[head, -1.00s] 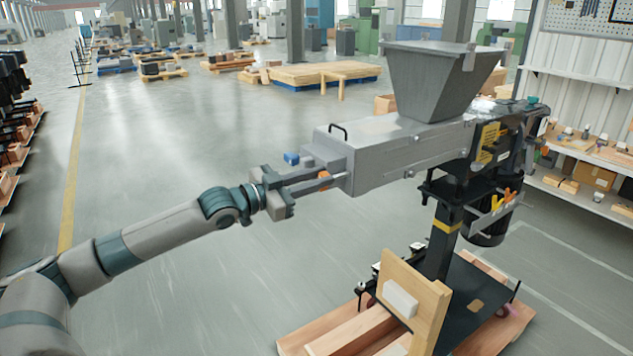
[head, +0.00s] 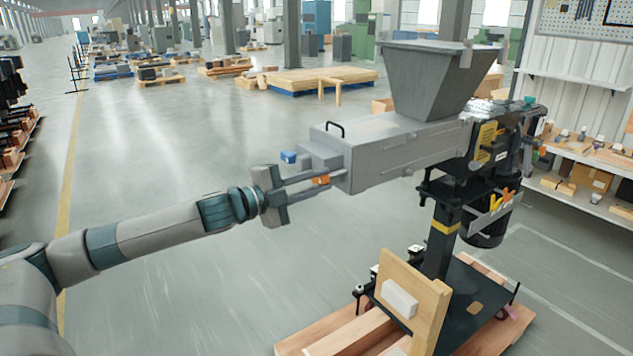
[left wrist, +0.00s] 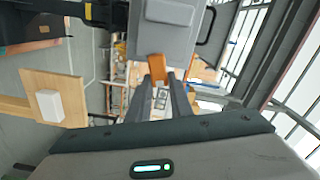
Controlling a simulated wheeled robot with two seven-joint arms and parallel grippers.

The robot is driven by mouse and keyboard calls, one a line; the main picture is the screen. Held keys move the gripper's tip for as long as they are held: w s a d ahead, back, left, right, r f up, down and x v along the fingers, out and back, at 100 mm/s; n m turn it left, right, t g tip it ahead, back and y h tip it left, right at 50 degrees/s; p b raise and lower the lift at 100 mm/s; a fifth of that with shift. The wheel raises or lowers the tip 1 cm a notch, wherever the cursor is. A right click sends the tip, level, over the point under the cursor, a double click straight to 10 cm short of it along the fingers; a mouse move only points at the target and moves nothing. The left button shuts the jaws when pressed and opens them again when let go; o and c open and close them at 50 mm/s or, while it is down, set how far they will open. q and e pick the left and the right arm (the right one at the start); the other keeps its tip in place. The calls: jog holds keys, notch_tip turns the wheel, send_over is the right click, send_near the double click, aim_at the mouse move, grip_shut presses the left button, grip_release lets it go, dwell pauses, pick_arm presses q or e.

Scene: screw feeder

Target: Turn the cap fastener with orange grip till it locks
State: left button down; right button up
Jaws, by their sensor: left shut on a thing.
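The cap fastener with orange grip (head: 320,181) sits at the near left end of the grey feeder body (head: 385,165). In the left wrist view the orange grip (left wrist: 155,68) shows beside the fingertips, under the grey end of the feeder. My left gripper (head: 326,177) reaches in from the left with its fingers pointing at the feeder end, and it is shut on the fastener. The fingers hide part of it, so I cannot tell whether it is locked. My right gripper is not in view.
A grey hopper (head: 440,80) stands on top of the feeder. A small blue part (head: 289,157) juts out near the feeder's end, close to my gripper.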

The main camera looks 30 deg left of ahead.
pick_arm(q)
jog(key=m, duration=0.3)
jog(key=shift+d+f+m, duration=0.1)
jog(key=shift+f+m, duration=0.2)
dwell(0.4)
jog(key=c, duration=1.6)
grip_release()
jog(key=shift+s+f, duration=0.1)
